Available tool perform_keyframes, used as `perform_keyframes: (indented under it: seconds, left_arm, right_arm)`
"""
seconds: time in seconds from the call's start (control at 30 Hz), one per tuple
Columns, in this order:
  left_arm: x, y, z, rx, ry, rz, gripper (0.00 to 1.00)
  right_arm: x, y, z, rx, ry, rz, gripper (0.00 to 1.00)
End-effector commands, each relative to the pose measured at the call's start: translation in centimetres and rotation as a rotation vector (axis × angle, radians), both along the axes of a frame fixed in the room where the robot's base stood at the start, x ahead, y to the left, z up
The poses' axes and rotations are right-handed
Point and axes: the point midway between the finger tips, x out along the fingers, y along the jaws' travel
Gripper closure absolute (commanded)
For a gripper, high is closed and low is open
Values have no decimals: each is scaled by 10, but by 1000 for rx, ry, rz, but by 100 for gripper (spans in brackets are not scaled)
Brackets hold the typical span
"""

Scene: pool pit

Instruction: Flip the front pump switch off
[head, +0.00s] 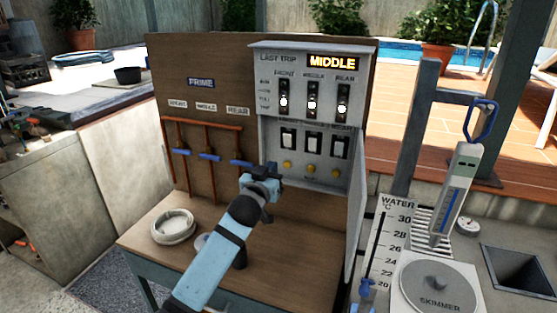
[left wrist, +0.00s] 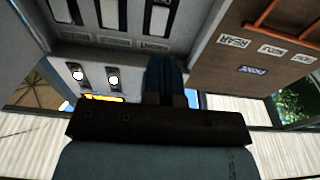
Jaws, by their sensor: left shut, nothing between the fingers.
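The grey control panel (head: 305,105) stands in the head view. Its upper row has black switches with white knobs: front (head: 284,100), middle (head: 312,101) and rear (head: 343,104). Below is a row of white rockers, the leftmost (head: 288,139) under the front column. My left gripper (head: 271,170) is shut and empty, low by the panel's left edge, below the rockers. The left wrist view shows the panel upside down, with my left gripper's dark fingers (left wrist: 166,78) before it. Two lit knobs show there; the front one is hidden. My right gripper is not in view.
An orange display (head: 332,63) reads MIDDLE. Left of the panel, copper pipes with blue handles (head: 210,156) are on the brown board (head: 215,65). A white round dish (head: 173,226) sits on the wooden bench (head: 140,238). A post (head: 412,130) and skimmer lid (head: 438,282) stand right.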

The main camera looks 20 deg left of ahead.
Motion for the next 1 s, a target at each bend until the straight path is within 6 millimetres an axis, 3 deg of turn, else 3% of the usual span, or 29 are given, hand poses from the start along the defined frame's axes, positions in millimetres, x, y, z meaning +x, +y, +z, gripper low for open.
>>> perform_keyframes:
  seconds: [0.1, 0.23, 0.77, 0.87, 1.0]
  left_arm:
    - [-18, 0, -3, -1, 0, 0, 100]
    - [-27, 1, -3, 1, 0, 0, 100]
    - [-30, 1, -4, 0, 3, -1, 100]
    - [-38, -1, -17, 4, 28, -7, 100]
    - [-74, -7, -69, 25, 129, -33, 100]
  right_arm:
    - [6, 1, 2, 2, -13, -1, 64]
    - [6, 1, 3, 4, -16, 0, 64]
    - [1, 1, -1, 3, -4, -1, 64]
    - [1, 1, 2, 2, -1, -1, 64]
    - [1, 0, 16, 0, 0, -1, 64]
